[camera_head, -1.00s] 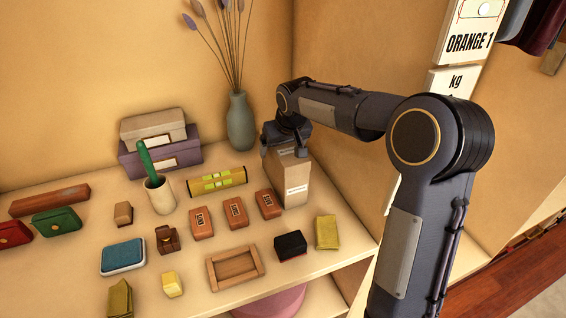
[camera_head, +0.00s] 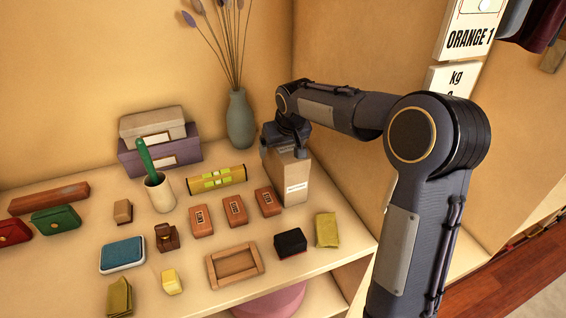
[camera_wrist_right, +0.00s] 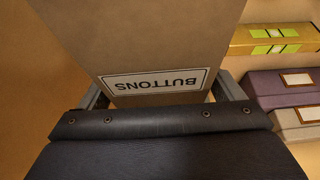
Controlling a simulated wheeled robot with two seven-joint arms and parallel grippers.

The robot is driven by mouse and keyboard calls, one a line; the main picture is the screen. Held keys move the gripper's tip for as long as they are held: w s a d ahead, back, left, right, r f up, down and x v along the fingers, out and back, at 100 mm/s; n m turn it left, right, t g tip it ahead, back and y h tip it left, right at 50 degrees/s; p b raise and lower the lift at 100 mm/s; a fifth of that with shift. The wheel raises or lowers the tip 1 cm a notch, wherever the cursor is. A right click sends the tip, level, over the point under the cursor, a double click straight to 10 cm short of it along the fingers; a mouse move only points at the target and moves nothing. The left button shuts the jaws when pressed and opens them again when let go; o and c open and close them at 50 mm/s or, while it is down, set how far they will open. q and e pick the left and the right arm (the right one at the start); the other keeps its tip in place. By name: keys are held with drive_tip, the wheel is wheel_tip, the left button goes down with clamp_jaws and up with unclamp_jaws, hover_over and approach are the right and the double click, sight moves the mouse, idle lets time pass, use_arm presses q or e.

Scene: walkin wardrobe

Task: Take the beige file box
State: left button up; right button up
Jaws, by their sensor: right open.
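The beige file box (camera_head: 293,182) stands upright on the shelf near its right end, with a white label on its front. In the right wrist view the box (camera_wrist_right: 150,35) fills the upper middle, and its label reads "BUTTONS" upside down. My right gripper (camera_head: 285,148) is at the top of the box, its hand hiding part of the upper end. In the wrist view the open fingers (camera_wrist_right: 162,92) show on either side of the box. I cannot tell whether either finger touches it. My left gripper is not in view.
A grey-green vase (camera_head: 241,122) with stems stands behind the box to the left. A black box (camera_head: 290,243) and an olive packet (camera_head: 327,230) lie in front. The wall is close behind.

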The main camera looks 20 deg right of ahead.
clamp_jaws()
drive_tip(key=shift+w+r, duration=0.1)
drive_tip(key=shift+r, duration=0.05)
idle(0.4)
drive_tip(key=shift+r, duration=0.1)
